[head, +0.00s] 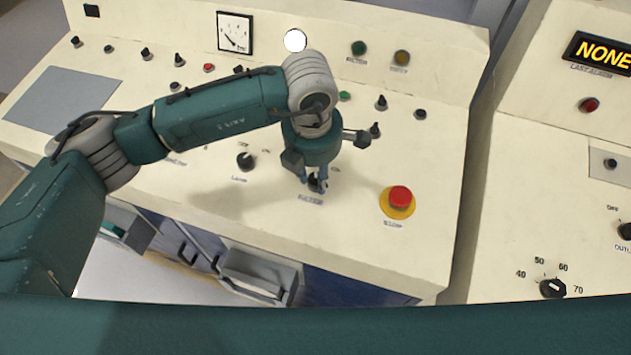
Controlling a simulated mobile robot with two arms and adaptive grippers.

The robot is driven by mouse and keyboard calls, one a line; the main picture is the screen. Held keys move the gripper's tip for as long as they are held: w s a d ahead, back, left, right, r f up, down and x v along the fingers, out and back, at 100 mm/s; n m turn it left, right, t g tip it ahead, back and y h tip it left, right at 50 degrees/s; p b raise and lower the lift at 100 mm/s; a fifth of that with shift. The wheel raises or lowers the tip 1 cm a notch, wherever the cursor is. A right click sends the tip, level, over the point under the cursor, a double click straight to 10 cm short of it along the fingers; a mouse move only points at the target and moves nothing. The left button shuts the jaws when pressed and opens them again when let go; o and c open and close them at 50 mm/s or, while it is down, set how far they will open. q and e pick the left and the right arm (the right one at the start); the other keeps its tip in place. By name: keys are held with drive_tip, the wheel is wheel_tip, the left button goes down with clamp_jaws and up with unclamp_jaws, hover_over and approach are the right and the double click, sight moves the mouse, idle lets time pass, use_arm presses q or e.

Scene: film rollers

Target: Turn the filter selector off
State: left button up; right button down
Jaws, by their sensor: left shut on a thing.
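The filter selector (314,184) is a small dark knob on the cream console, just above its printed label. My left gripper (316,186) points down over it, with its fingers closed around the knob. The fingers and wrist hide most of the knob, so I cannot tell which way it points. A green lamp (359,48) labelled for the filter stands on the console's upright back panel. My right gripper is not in view.
A red stop button (400,197) on a yellow base sits right of the gripper. A lamp knob (246,162) sits to the left. Several small switches line the console behind. A second console with an alarm display (601,53) stands at right.

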sight(315, 183)
use_arm(q)
drive_tip(key=shift+d+r+n+b, duration=0.1)
drive_tip(key=shift+n+b, duration=1)
drive_tip(key=shift+n, duration=0.1)
drive_tip(key=shift+w, duration=0.1)
drive_tip(key=o, duration=1.1)
drive_tip(key=shift+o, duration=0.2)
wheel_tip(315, 183, up, 12)
drive_tip(key=s, duration=0.1)
drive_tip(key=shift+s+a, duration=0.15)
drive_tip(key=shift+a, duration=0.05)
